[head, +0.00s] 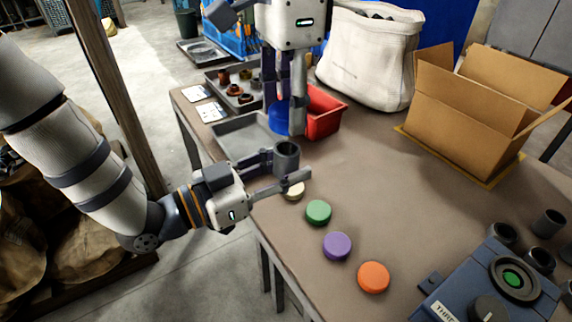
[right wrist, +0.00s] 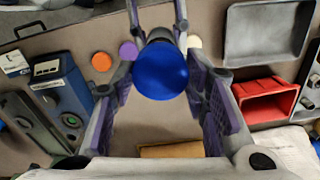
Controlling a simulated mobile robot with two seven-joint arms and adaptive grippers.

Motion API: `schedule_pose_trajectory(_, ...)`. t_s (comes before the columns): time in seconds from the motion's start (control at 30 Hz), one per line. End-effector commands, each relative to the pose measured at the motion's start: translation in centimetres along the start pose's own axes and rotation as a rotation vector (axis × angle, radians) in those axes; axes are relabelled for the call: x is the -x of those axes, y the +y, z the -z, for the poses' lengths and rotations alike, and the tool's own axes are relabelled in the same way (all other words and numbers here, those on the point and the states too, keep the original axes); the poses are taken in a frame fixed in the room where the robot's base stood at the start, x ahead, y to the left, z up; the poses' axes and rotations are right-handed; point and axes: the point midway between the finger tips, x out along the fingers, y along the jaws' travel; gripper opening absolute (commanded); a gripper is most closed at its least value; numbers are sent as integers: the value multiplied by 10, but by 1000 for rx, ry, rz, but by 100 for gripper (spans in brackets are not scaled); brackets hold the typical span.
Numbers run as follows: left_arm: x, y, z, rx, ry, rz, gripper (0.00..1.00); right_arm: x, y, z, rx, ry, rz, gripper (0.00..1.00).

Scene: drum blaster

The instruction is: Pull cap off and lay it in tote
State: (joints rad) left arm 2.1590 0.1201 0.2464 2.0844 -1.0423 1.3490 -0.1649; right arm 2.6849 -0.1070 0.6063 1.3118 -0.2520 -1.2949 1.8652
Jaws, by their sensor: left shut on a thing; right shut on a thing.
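A blue round cap (head: 278,119) is between the fingers of my right gripper (head: 284,121), which is shut on it in the air. It also shows from close up in the right wrist view (right wrist: 161,72). My left gripper (head: 285,168) is shut on a dark grey cylinder (head: 287,156), upright with its open top showing. The cap is apart from the cylinder, above and behind it in the head view. A red open bin (head: 325,121), a grey tray (head: 228,143) and a white canvas bag (head: 368,60) stand nearby; which is the tote I cannot tell.
Cream, green (head: 318,212), purple (head: 337,246) and orange (head: 373,277) discs lie along the table's front edge. A blue machine (head: 455,285) and grey cylinders are at lower right. An open cardboard box (head: 460,110) stands at back right. The table's middle is clear.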

Motion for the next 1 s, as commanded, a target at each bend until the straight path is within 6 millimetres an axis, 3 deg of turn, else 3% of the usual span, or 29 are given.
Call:
schedule_pose_trajectory(0.5, 0, 0, 1, -1, 2, 0, 0, 25, 0, 0, 1, 0, 2, 13)
schedule_pose_trajectory(1.0, 4, -4, 1, -3, 2, 6, 0, 20, 0, 5, 19, -1, -1, 13)
